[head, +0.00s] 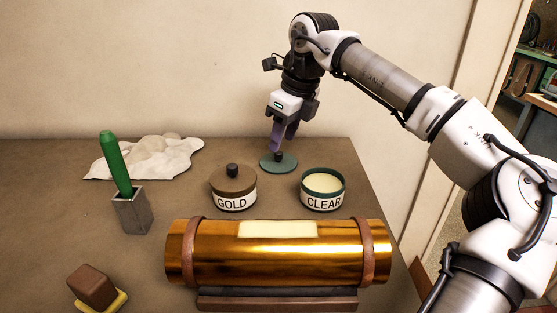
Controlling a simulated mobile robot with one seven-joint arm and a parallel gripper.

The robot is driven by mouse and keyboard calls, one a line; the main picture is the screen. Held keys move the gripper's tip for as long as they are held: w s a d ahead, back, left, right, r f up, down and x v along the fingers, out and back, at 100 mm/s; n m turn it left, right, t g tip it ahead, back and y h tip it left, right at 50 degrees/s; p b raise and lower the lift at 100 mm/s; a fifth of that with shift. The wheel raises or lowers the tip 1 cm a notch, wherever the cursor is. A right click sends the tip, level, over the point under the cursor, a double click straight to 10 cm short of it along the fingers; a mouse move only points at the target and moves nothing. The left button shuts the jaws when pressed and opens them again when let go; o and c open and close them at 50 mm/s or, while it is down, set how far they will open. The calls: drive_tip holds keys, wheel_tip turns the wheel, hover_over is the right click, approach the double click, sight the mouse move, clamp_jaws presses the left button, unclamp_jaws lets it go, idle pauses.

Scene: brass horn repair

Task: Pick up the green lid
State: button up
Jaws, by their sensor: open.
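The green lid (279,164) is a flat dark-green disc lying on the brown bench near its back edge, behind and between the two jars. My gripper (284,146) points down right over the lid, with its purple fingers around or just above the lid's middle. The jaws are open. The fingers hide the centre of the lid, so I cannot tell whether they touch it. The CLEAR jar (322,190) stands open to the front right, with pale contents and a green rim.
The GOLD jar (233,189) has a brown knobbed lid. A brass tube (277,265) lies strapped on a cradle in front. A green-handled tool stands in a grey holder (132,211), left. A crumpled cloth (150,158) lies behind it. A brown block (92,287) sits front left.

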sight(280, 153)
drive_tip(key=shift+x, duration=1.9)
drive_tip(key=shift+w, duration=0.1)
clamp_jaws()
